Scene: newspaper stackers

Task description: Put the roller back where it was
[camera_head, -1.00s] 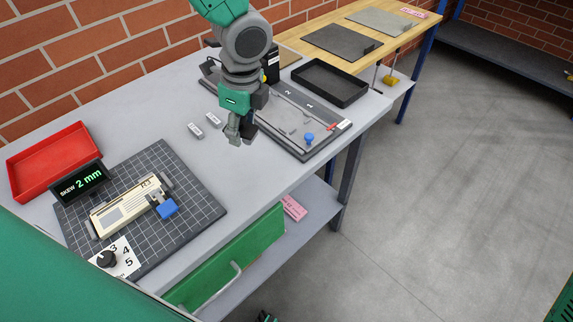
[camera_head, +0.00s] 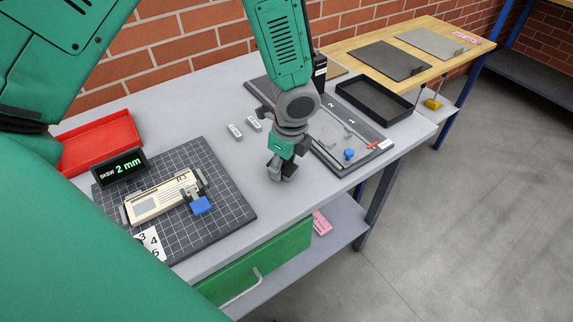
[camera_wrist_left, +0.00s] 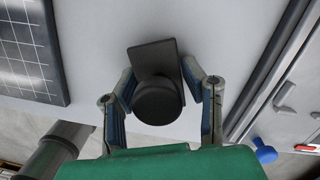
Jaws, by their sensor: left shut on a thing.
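My left gripper (camera_head: 283,174) hangs low over the grey table, between the gridded board and the press-like tray. In the left wrist view its fingers (camera_wrist_left: 160,100) are shut on a dark piece that looks like the roller (camera_wrist_left: 158,98). It has a round near end and a flat rectangular part beyond. In the head view the roller is mostly hidden by the gripper, and I cannot tell whether it touches the table. My right gripper is not in view.
The gridded board (camera_head: 232,208) carries a cream device (camera_head: 158,199) with a blue part. A "SKEW 2 mm" display (camera_head: 120,168) and red tray (camera_head: 100,140) stand left. Two small pale blocks (camera_head: 235,131) lie behind my gripper. A grey tray (camera_head: 330,158) with a blue knob (camera_head: 349,154) is right.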

